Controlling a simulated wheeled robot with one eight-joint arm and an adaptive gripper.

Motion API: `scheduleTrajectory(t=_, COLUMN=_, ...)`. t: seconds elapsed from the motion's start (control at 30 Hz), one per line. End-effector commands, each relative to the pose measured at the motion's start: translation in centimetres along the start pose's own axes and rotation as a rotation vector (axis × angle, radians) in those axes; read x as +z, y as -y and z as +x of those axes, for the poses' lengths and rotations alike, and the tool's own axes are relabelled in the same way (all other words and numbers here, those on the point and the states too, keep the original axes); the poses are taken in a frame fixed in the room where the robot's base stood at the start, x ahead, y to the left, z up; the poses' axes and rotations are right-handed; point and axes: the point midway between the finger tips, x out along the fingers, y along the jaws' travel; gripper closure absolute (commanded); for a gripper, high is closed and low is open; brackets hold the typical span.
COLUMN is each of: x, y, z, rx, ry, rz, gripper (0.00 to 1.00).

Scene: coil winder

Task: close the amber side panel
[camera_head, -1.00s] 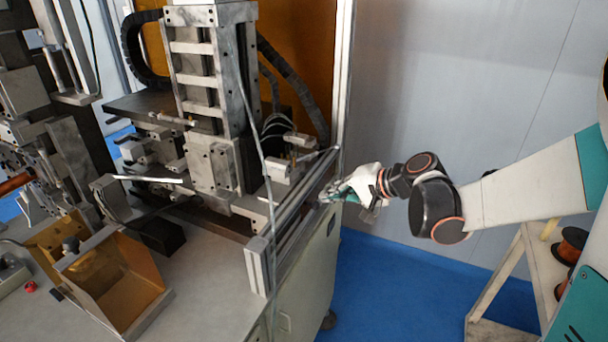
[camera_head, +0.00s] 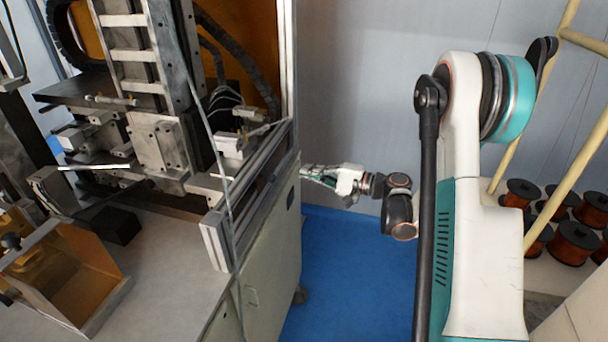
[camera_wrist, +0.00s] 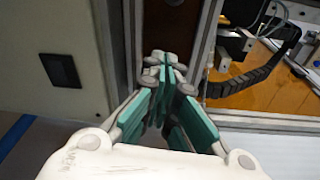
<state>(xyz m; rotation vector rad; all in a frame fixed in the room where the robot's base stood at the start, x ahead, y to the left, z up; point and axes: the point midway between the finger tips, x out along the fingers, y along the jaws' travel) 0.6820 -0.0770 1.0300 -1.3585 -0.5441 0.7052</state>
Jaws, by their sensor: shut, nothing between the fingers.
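An amber panel (camera_head: 257,65) shows behind the machine's grey tower, beside an upright aluminium post. Amber also shows through the machine's framed opening in the wrist view (camera_wrist: 262,97). I cannot tell from these views whether this is the side panel or another pane. My gripper (camera_head: 306,172) is at the right side of the machine, just outside the cabinet's far corner. In the wrist view my gripper (camera_wrist: 161,62) has its teal fingers together, empty, pointing at a dark vertical strip beside the frame. Whether the tips touch it is unclear.
The aluminium side rail (camera_head: 247,187) runs along the bench's right edge, above the cabinet (camera_head: 268,255). A dark handle or latch (camera_wrist: 60,70) is on the pale cabinet face. Blue floor (camera_head: 345,270) is free right of it. A rack with copper spools (camera_head: 575,240) stands at right.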

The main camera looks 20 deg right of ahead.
Motion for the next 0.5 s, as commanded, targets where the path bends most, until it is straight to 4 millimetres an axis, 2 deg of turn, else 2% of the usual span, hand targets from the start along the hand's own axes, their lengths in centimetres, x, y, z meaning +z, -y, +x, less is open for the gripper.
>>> scheduleTrajectory(t=0.4, x=0.1, y=-0.2, z=8.2, rx=0.002, ry=0.003, rz=-0.001, gripper=1.0)
scheduleTrajectory(t=0.43, x=0.1, y=-0.2, z=8.7, rx=0.002, ry=0.002, rz=-0.001, gripper=1.0)
scheduleTrajectory(t=0.5, x=1.3, y=-0.2, z=7.8, rx=0.002, ry=-0.001, rz=-0.001, gripper=1.0)
